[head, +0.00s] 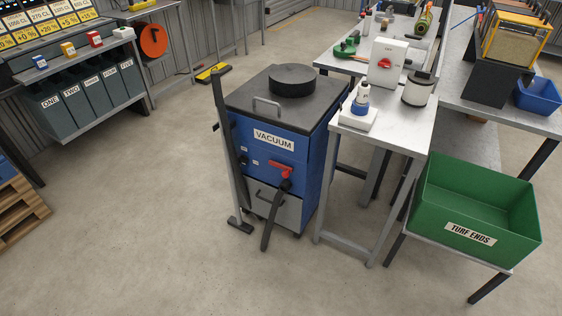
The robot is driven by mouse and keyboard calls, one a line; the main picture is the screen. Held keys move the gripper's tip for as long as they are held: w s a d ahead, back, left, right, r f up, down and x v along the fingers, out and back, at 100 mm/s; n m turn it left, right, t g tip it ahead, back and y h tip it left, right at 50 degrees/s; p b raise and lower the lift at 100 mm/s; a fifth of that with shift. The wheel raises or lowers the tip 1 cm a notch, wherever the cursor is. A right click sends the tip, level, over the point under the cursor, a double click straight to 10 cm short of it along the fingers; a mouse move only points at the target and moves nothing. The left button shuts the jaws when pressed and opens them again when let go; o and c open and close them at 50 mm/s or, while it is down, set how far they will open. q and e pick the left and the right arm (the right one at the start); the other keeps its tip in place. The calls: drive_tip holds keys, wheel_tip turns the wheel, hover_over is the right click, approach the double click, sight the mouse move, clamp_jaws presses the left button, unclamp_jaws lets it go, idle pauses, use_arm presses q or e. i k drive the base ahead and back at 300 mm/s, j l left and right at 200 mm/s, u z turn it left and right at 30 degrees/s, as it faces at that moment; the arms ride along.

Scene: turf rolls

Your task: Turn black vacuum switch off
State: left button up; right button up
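The blue vacuum (308,165), labelled VACUUM, stands on the floor in the middle of the head view, with a dark top and a round black lid. Small controls with white labels (247,162) sit low on the left of its front. They are too small to tell which is the black switch or how it is set. A red handle-like part (281,172) is to their right, above a black hose (271,222) that hangs to the floor. A grey and black wand (233,165) stands against the left front edge, close to the controls. Neither gripper is in view.
A green TURF ENDS bin (475,205) is at right. Grey bins (83,93) stand at left. The floor in front is clear.

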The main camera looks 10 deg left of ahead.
sight(244, 160)
drive_tip(key=k+l+u, duration=0.2)
drive_tip(key=l, duration=0.15)
drive_tip(key=i+j, duration=1.15)
drive_tip(key=i+j+z, duration=0.1)
drive_tip(key=j, duration=0.25)
drive_tip(key=i+j, duration=0.2)
drive_tip(key=j, duration=0.2)
drive_tip(key=i+j+z, duration=0.15)
drive_tip(key=j, duration=0.25)
drive_tip(key=i+j, duration=0.1)
drive_tip(key=j, duration=0.3)
drive_tip(key=z, duration=0.05)
